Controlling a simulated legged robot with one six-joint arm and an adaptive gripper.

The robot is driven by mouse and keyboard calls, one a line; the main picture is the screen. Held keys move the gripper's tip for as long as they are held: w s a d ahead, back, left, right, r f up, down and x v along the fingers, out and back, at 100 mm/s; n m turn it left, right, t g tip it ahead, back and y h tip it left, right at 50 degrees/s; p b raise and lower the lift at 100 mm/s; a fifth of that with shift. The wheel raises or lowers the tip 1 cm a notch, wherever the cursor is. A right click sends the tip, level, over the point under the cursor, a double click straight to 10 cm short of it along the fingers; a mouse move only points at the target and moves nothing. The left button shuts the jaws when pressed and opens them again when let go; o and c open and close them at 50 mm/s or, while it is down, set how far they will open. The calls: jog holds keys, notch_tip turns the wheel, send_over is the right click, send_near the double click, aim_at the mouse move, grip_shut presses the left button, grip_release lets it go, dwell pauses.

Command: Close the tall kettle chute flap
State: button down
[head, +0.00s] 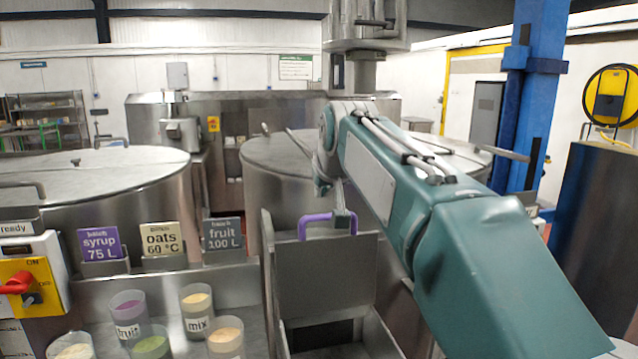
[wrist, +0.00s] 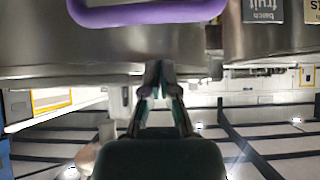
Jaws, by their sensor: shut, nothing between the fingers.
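The chute flap (head: 325,278) is a grey metal panel with a purple bar handle (head: 328,222) along its top edge. It stands raised, tilted up behind the open chute mouth (head: 325,338). My gripper (head: 343,215) is at the right part of the handle, partly hidden by my teal arm. In the upside-down wrist view, the purple handle (wrist: 150,14) crosses the top, and my gripper (wrist: 158,68) has its fingertips together, with no handle between them. Whether they touch the flap or handle, I cannot tell.
Labelled cups, including one marked mix (head: 197,312), stand left of the chute. Behind them are syrup (head: 100,243), oats (head: 162,238) and fruit (head: 223,233) signs. Large steel kettles (head: 280,180) stand behind. A red switch (head: 18,283) is at far left.

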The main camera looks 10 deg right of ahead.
aim_at(324, 215)
jog(key=f, duration=0.1)
jog(key=s+f, duration=0.1)
jog(key=f, duration=0.1)
jog(key=shift+d+f, duration=0.15)
dwell(0.5)
jog(key=shift+s+a, duration=0.1)
jog(key=shift+a, duration=0.1)
